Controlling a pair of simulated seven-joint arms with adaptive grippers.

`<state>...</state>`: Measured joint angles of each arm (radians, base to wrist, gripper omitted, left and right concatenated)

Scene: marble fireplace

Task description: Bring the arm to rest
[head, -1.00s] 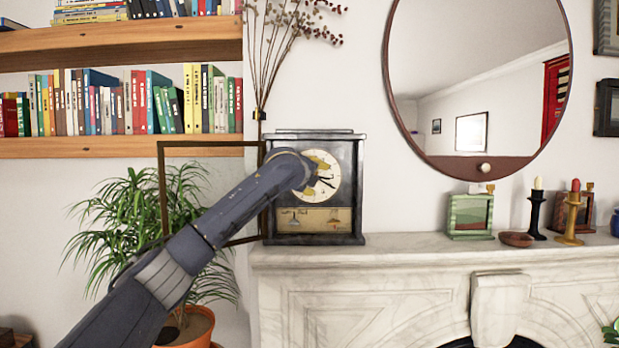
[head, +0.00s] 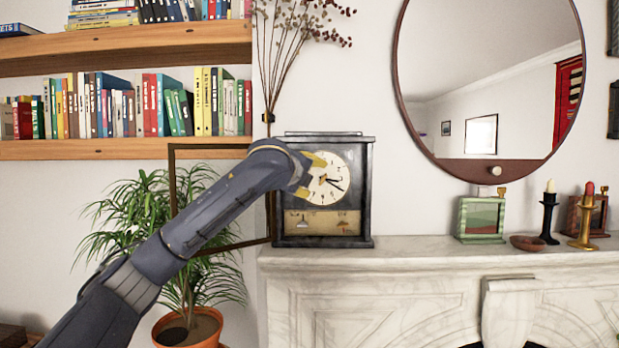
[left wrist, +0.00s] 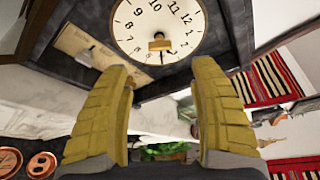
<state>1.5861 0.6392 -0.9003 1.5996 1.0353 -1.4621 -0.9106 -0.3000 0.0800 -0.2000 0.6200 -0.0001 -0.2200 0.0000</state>
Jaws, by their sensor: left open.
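My left arm reaches in from the lower left in the head view. My left gripper (head: 316,174) is in front of the mantel clock, with its yellow fingertips beside the white dial; part of it is hidden behind my wrist. In the left wrist view the gripper (left wrist: 163,95) is open and empty, its two yellow fingers wide apart. The dark-framed clock (head: 355,222) stands upright on the mantel with its glass door frame (head: 172,185) swung open to the left. The dial (left wrist: 150,22) lies beyond the fingertips in the wrist view. I cannot tell whether a finger touches it.
The marble mantel (head: 420,258) runs right from the clock. It bears a green frame (head: 483,238), a small bowl (head: 528,243) and candlesticks (head: 549,215). A potted plant (head: 140,215) stands behind my arm, below bookshelves (head: 100,148). A round mirror (head: 440,60) hangs at right.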

